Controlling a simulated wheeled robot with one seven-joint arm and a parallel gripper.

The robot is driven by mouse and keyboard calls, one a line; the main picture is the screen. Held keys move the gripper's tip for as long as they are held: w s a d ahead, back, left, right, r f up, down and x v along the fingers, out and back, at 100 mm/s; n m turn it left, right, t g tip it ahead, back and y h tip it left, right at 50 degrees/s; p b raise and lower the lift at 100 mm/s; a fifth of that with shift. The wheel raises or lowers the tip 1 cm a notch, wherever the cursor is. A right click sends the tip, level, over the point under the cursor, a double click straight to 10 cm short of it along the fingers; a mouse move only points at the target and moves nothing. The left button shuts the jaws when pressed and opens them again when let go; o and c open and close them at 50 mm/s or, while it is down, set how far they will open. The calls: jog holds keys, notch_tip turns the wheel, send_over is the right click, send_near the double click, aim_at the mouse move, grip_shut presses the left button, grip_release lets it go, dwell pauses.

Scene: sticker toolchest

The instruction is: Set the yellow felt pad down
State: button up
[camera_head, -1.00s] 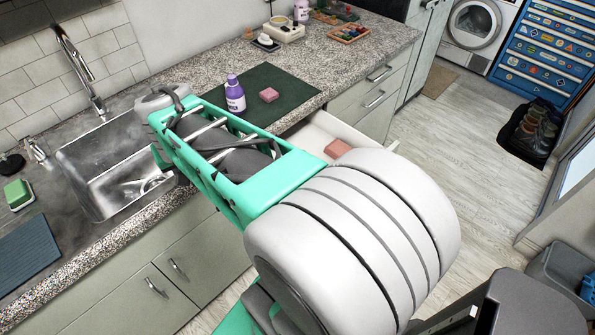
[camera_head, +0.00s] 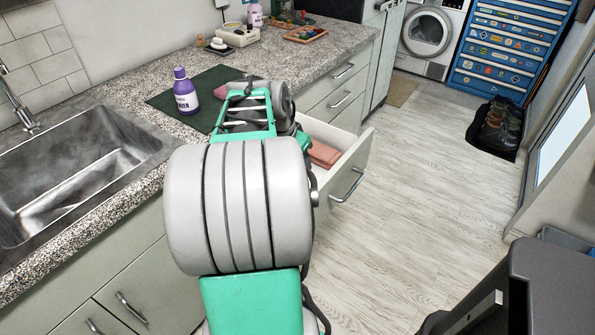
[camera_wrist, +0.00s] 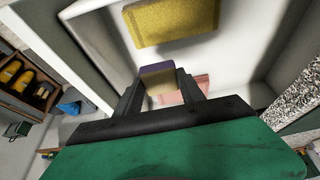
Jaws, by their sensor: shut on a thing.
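My gripper (camera_wrist: 165,92) is over the open drawer (camera_head: 352,163). Its fingers are shut on a small block that I take as the yellow felt pad (camera_wrist: 161,87); it shows a dull yellow face and a purple upper part. A gap to the drawer floor cannot be judged. The wrist view shows a larger textured yellow slab (camera_wrist: 172,20) farther up, inside the drawer area. Pink folded cloth (camera_wrist: 200,84) lies in the drawer behind the fingers; it also shows in the head view (camera_head: 323,153). My arm hides the gripper tips and much of the drawer in the head view.
The granite counter (camera_head: 120,84) borders the drawer, with a sink (camera_head: 75,165) at left. A purple bottle (camera_head: 185,92) stands on a dark green mat (camera_head: 163,101). The floor (camera_head: 420,190) to the right is clear; dark shoes on a tray (camera_head: 495,128) lie farther off.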

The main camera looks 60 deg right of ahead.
jog(key=d+f, duration=0.4)
jog(key=w+d+f, duration=0.1)
jog(key=d+f, duration=0.1)
jog(key=shift+w+f+b, duration=0.1)
jog(key=shift+f+b, duration=0.2)
jog(key=shift+f, duration=1.45)
jog(key=shift+f, duration=0.2)
jog(key=o, duration=1.2)
